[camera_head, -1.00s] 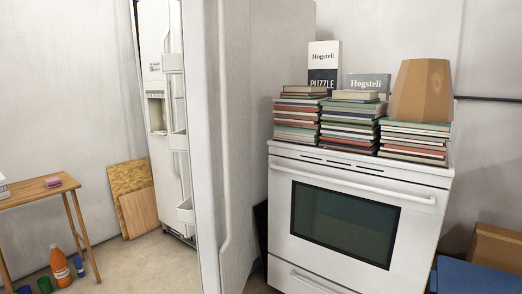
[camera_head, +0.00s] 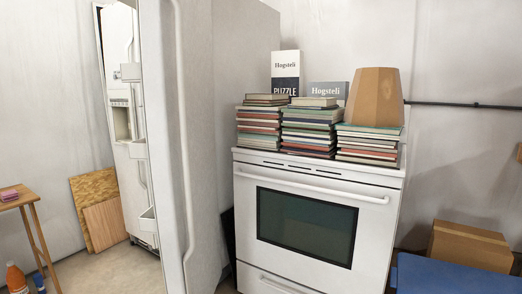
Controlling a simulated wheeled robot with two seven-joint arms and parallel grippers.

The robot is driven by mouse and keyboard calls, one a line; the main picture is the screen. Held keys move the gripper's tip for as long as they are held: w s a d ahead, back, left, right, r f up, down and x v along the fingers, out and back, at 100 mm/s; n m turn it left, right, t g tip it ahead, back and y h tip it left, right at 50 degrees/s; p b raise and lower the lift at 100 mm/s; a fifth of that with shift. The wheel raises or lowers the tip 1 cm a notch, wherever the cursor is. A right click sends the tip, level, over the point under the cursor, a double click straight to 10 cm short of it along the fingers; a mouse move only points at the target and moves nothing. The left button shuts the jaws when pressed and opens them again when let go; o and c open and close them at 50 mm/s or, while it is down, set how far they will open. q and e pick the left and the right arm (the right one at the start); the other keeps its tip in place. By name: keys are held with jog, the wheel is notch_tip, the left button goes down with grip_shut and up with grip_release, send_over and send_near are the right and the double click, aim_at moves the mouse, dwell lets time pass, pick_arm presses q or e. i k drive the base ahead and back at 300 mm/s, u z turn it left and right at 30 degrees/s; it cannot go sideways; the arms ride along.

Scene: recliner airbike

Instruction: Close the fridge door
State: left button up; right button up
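The white fridge (camera_head: 122,170) stands at the left with an ice and water dispenser (camera_head: 121,119) on its front. A fridge door (camera_head: 162,150) stands open, jutting toward me and seen nearly edge-on. Its inner side with white bins (camera_head: 148,220) faces left. A long vertical handle (camera_head: 186,150) runs down its right side. The top of the door is cut off by the picture. Neither of my grippers is in view.
A white stove (camera_head: 305,225) carrying stacked books (camera_head: 310,130) and a lampshade (camera_head: 375,97) stands right of the door. A blue box (camera_head: 450,275) and a cardboard box (camera_head: 470,246) lie at right. A small wooden table (camera_head: 22,197) and bottles (camera_head: 16,278) are at left.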

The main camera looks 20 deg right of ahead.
aim_at(174, 70)
jog(key=z, duration=0.15)
jog(key=i, duration=1.65)
jog(key=k, duration=1)
jog(key=z, duration=1.45)
jog(key=i, duration=1.15)
jog(key=u, duration=1.8)
